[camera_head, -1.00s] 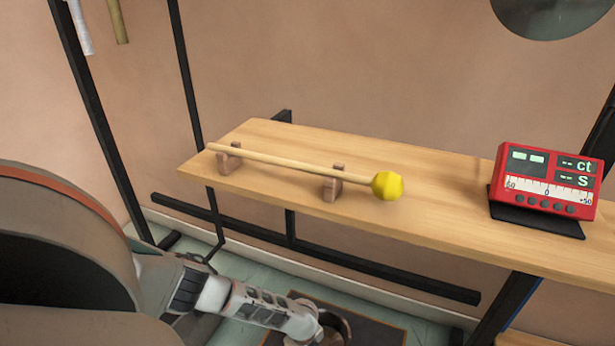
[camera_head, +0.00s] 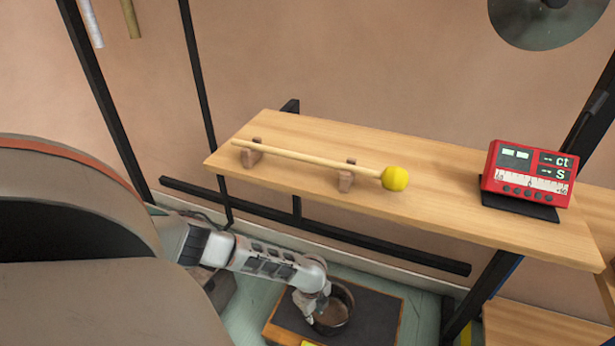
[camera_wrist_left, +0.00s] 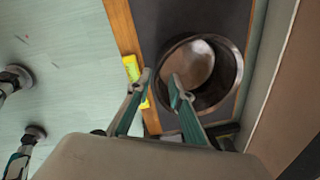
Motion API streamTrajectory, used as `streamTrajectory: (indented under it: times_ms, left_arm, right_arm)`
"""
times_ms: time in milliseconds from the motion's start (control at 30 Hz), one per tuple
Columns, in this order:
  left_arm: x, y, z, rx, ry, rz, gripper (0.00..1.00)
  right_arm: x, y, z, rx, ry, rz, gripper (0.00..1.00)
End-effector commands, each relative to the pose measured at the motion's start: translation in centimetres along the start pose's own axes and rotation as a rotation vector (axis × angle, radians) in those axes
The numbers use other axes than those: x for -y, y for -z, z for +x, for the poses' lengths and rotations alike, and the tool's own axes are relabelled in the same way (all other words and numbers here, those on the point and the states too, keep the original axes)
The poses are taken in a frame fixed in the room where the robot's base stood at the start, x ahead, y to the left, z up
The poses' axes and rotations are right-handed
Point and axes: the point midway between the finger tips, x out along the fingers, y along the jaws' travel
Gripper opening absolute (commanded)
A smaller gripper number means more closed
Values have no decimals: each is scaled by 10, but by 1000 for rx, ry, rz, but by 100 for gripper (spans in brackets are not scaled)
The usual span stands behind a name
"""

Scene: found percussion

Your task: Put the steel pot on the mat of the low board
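The steel pot (camera_head: 345,301) is a dark, open, round vessel. It appears upright on the dark mat (camera_head: 376,322) of the low wood-edged board (camera_head: 399,325), under the shelf. The wrist view shows the pot (camera_wrist_left: 232,75) from above, near the mat's right side, with the bare mat (camera_wrist_left: 170,20) behind it. My left gripper (camera_head: 318,306) is at the pot's left rim. In the wrist view the left gripper's fingertips (camera_wrist_left: 160,82) are apart, one outside the pot and one over its opening, with a gap around the rim. My right gripper is not in view.
A wooden shelf (camera_head: 440,170) stands above and behind the low board. It bears a yellow-headed mallet (camera_head: 395,178) on two blocks and a red meter (camera_head: 528,173). A yellow label (camera_wrist_left: 131,68) is on the board's left edge.

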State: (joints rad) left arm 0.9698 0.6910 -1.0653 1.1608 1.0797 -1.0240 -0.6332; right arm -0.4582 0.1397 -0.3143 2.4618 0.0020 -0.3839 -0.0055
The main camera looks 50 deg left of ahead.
Motion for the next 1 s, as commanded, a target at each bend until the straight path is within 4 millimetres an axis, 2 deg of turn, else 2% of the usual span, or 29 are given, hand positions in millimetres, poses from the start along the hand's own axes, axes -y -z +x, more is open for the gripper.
streamTrajectory:
  times_ms: [33,200,867,933,1000]
  left_arm:
    - [6,0,-14,-1,10,0,21]
    - [1,0,-26,-1,2,-1,21]
    - [-2,0,-26,1,-4,0,21]
    - [-4,3,-26,-4,-3,0,21]
    - [-8,16,-26,-24,3,-1,21]
  right_arm:
    - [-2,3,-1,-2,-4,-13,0]
    - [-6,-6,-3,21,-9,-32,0]
    - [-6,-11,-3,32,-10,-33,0]
    - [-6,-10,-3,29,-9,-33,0]
    - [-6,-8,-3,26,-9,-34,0]
